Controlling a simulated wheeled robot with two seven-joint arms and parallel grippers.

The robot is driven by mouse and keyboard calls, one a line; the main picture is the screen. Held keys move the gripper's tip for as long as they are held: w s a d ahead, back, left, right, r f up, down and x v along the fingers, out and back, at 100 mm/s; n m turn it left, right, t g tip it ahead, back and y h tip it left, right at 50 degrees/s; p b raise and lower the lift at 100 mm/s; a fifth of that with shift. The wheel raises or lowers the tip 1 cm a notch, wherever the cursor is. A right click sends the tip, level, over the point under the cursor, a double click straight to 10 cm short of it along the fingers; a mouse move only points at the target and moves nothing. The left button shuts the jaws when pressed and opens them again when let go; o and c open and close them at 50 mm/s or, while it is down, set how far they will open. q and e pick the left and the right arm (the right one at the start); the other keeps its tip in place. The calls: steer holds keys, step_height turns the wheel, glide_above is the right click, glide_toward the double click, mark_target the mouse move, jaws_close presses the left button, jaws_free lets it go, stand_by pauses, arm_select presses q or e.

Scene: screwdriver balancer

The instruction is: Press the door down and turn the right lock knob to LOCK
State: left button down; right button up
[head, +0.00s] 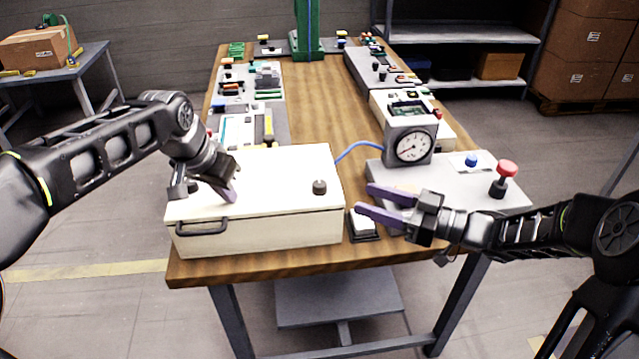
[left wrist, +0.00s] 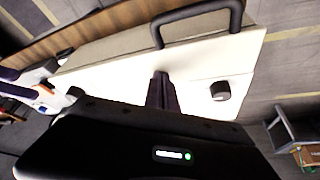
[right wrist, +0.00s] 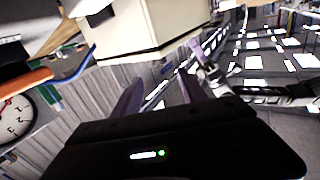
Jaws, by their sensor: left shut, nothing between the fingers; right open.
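A cream box (head: 270,237) stands at the table's front left, its door (head: 270,175) lying flat on top with a dark handle (head: 202,228) at the front. The right lock knob (head: 319,187) is a dark cylinder on the door's right side; its markings are too small to read. Another dark knob (left wrist: 220,90) shows in the left wrist view. My left gripper (head: 230,197) is shut and empty, fingertips down at the door between the knobs; I cannot tell whether they touch. My right gripper (head: 362,199) is open and empty, right of the box.
A grey panel (head: 440,172) with a gauge (head: 412,147), blue button (head: 471,160) and red button (head: 507,168) stands right of the box. A small white-topped block (head: 363,226) sits below my right gripper. Parts trays line the table behind; its middle strip is clear.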

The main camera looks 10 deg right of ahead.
mark_target(326, 187)
steer(key=x, duration=1.2)
steer(key=shift+c, duration=0.2)
steer(key=shift+s, duration=0.1)
jaws_close()
